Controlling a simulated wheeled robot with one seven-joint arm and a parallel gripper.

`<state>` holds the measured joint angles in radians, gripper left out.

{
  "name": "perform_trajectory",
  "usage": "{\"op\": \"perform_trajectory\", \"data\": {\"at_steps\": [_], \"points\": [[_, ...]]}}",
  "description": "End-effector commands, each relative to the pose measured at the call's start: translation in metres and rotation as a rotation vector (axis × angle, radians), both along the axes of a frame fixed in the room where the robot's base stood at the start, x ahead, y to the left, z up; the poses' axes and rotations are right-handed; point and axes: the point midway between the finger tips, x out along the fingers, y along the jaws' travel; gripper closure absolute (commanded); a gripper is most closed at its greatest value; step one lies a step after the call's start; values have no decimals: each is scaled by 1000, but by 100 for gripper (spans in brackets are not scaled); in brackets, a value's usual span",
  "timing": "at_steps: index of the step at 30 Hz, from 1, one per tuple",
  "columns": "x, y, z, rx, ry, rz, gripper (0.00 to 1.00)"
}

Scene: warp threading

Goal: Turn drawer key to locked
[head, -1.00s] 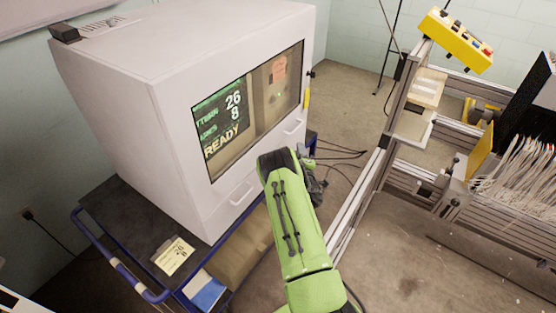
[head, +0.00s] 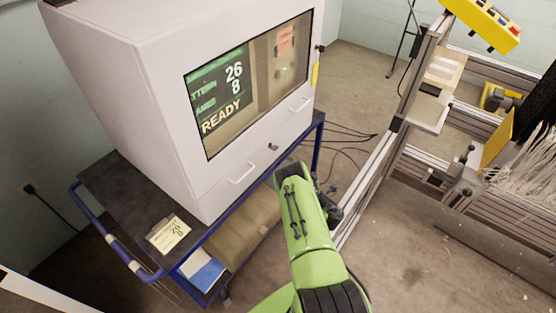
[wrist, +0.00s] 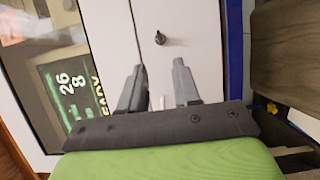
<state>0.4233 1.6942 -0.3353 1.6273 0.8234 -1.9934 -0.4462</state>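The drawer key (head: 272,147), a small dark piece, sticks out of the white cabinet's lower front between two drawer handles. In the wrist view the key (wrist: 160,38) stands out from the white drawer front (wrist: 196,32), ahead of the fingertips. I cannot tell its locked or unlocked position. My gripper (wrist: 160,66) is open, with its two dark fingers apart and nothing between them. The key lies beyond the gap between them, not touched. In the head view my green wrist largely hides the gripper, right of and below the key.
The cabinet (head: 120,70) stands on a blue-framed cart (head: 110,185) and has a lit screen reading READY. A handle (head: 241,173) sits left of the key, another (head: 299,104) to its right. The loom frame (head: 398,130) stands right. Cables (head: 345,140) lie on the floor.

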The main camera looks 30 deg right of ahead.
Motion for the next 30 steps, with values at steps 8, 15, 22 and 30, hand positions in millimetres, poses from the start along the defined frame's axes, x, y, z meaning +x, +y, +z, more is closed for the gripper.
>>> {"op": "perform_trajectory", "data": {"at_steps": [8, 15, 22, 30], "points": [[39, 2, -6, -3, -3, 8, 68], [93, -1, -5, -3, 0, 8, 68], [114, -5, -1, 0, 1, 1, 68], [116, -6, 1, 3, 0, -1, 68]]}}
